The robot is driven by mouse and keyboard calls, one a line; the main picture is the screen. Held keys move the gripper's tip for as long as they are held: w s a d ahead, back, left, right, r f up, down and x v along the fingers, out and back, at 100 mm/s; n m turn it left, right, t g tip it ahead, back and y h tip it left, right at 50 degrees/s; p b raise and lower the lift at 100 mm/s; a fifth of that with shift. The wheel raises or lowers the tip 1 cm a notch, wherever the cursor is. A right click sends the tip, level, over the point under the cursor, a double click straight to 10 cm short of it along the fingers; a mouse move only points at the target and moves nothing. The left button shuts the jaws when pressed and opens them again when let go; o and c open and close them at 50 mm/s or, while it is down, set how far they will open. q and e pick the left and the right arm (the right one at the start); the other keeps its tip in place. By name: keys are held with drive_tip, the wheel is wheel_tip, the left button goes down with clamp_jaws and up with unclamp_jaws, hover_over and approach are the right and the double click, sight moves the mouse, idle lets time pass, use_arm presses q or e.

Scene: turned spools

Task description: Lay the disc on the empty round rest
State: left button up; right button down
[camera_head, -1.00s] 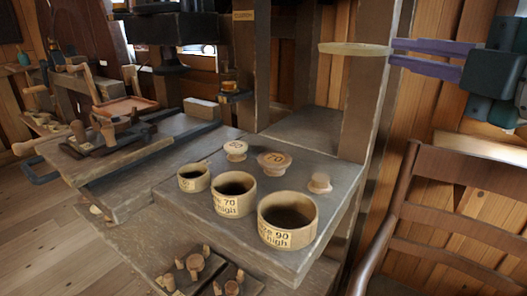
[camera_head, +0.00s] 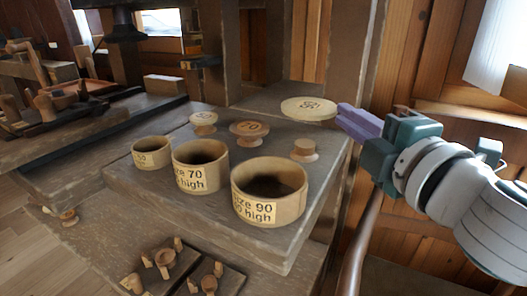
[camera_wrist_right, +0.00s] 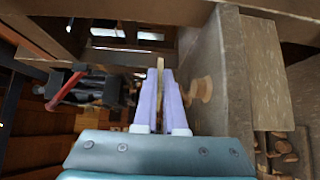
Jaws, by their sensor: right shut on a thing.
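My right gripper (camera_head: 345,117), with purple fingers, is shut on the edge of a pale round disc (camera_head: 308,107), whose face bears a dark mark too small to read. The disc is held level above the back right of the bench. The empty round rest (camera_head: 304,150), a small wooden spool, stands below it, slightly nearer the camera. In the right wrist view the disc shows edge-on (camera_wrist_right: 160,63) between the fingers, with the rest (camera_wrist_right: 202,88) to their right. Two other rests carry discs: a small one (camera_head: 203,122) and one marked 70 (camera_head: 249,128). My left gripper is not in view.
Three open wooden rings stand in front of the rests: a small one (camera_head: 151,153), a size 70 one (camera_head: 200,166) and a size 90 one (camera_head: 270,191). A post (camera_head: 350,60) rises behind the disc. Small wooden pieces (camera_head: 165,258) sit on a lower shelf.

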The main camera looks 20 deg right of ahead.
wheel_tip(320, 180, down, 6)
drive_tip(key=b, duration=0.4)
drive_tip(key=c, duration=1)
unclamp_jaws()
drive_tip(key=shift+r, duration=0.15)
